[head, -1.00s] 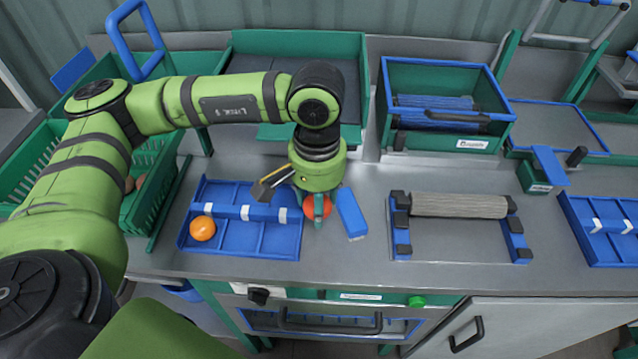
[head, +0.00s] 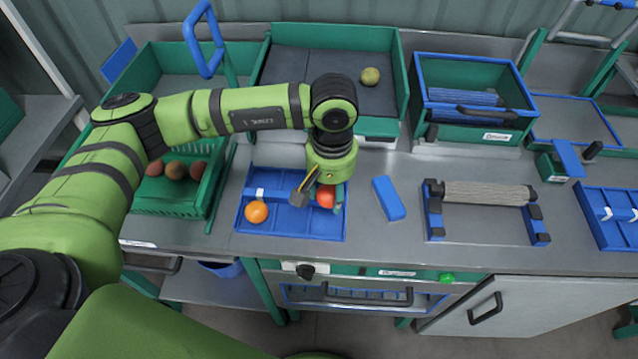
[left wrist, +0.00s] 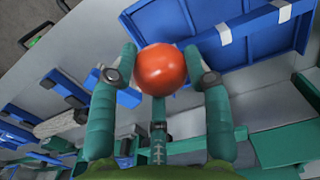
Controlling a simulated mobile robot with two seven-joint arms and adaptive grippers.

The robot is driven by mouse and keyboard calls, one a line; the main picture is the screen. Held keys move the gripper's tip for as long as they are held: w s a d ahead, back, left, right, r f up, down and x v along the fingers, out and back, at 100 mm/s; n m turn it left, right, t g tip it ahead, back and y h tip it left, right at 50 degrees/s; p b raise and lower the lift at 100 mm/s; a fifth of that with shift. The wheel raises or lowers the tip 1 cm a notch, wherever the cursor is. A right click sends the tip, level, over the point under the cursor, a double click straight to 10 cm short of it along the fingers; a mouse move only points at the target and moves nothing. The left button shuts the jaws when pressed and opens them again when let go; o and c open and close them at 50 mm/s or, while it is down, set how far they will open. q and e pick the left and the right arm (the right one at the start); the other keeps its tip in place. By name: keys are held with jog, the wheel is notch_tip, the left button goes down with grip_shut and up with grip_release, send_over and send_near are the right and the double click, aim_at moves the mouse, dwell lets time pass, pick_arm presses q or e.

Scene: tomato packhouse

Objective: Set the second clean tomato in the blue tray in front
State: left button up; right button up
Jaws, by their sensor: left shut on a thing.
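My left gripper (head: 331,201) is shut on a red tomato (head: 325,196), which shows between its fingers in the left wrist view (left wrist: 162,69). In the head view the tomato is over the right part of the front blue tray (head: 272,231). I cannot tell its exact height above the tray. The tray also fills the upper right of the left wrist view (left wrist: 250,48). An orange tomato (head: 256,212) rests in the tray's front left compartment. The gripper hides part of the tray's right side. My right gripper is not in view.
A blue block (head: 389,198) lies right of the tray. Further right is a roller stand (head: 487,193). Several brownish tomatoes (head: 175,170) lie in a green crate (head: 150,205) at left. A yellow-green tomato (head: 370,76) is in the dark-floored bin (head: 285,65) behind.

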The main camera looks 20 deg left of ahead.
pick_arm(q)
jog(key=shift+s+a+f, duration=0.1)
jog(key=shift+a+f, duration=0.1)
jog(key=shift+f, duration=0.2)
notch_tip(320, 180, down, 2)
jog(key=shift+d+f+b, duration=0.1)
jog(key=shift+f+b, duration=0.05)
jog(key=shift+b, duration=0.3)
jog(key=shift+f+b, duration=0.65)
jog(key=shift+f, duration=0.3)
jog(key=shift+f+b, duration=0.55)
jog(key=shift+b, duration=0.2)
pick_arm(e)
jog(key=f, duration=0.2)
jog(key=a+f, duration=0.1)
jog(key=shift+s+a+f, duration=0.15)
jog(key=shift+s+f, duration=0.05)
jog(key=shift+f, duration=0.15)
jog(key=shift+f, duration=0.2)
pick_arm(q)
jog(key=shift+b, duration=0.5)
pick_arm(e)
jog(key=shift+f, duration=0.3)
